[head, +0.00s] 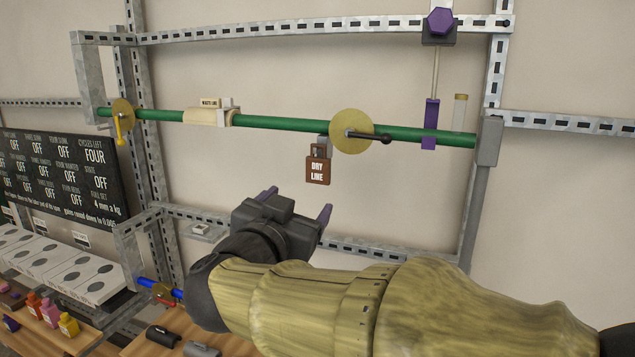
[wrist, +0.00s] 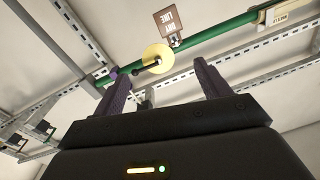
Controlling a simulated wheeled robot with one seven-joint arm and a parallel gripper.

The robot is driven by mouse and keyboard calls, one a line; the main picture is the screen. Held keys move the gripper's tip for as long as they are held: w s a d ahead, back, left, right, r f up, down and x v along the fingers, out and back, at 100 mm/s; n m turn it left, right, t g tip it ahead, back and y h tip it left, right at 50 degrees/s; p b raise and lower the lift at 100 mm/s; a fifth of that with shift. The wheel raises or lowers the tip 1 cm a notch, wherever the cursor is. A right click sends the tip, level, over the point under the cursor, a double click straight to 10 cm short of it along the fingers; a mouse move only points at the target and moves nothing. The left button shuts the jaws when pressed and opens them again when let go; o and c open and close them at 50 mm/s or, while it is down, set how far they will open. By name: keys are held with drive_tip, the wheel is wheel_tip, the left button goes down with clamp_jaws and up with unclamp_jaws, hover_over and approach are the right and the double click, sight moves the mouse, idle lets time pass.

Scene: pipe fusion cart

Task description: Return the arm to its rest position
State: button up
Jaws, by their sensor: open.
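My gripper (head: 296,207) is raised in front of the wall rack, below the green pipe (head: 285,124). Its two purple fingers are spread apart with nothing between them. They also show in the wrist view, where my gripper (wrist: 160,85) is open and empty below the green pipe (wrist: 225,38). My arm, in a yellow-green sleeve, reaches in from the lower right of the head view. A brown tag reading "DRY LINE" (head: 317,170) hangs from the pipe above and right of the gripper, apart from it.
A brass disc with a dark handle (head: 350,131) sits on the pipe. A purple clamp (head: 430,122) hangs at right. A metal rail (head: 370,252) runs behind the arm. A dark status board (head: 60,172), white boxes (head: 60,268) and small bottles (head: 50,312) are at left.

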drive_tip(key=w+d+f+n+g+y+b, duration=0.1)
drive_tip(key=d+f+n+g+y+b, duration=0.1)
drive_tip(key=f, duration=0.6)
drive_tip(key=w+d+f+n+g+y+b, duration=0.1)
drive_tip(key=d+f+n+g+y, duration=0.15)
drive_tip(key=f, duration=0.65)
drive_tip(key=w+d+f+n+g+y+b, duration=0.1)
drive_tip(key=w+d+f+n+y+b, duration=0.15)
drive_tip(key=f, duration=0.55)
drive_tip(key=s+d+f+g+b, duration=0.1)
drive_tip(key=s+d+f+g, duration=0.3)
drive_tip(key=s+d+f, duration=0.2)
drive_tip(key=s+d+f+m+g+h+b, duration=0.1)
drive_tip(key=s+d+f+g, duration=0.4)
drive_tip(key=s+f, duration=0.6)
drive_tip(key=shift+s+d+f+h, duration=0.15)
drive_tip(key=shift+d+f+h, duration=0.2)
drive_tip(key=shift+f, duration=0.4)
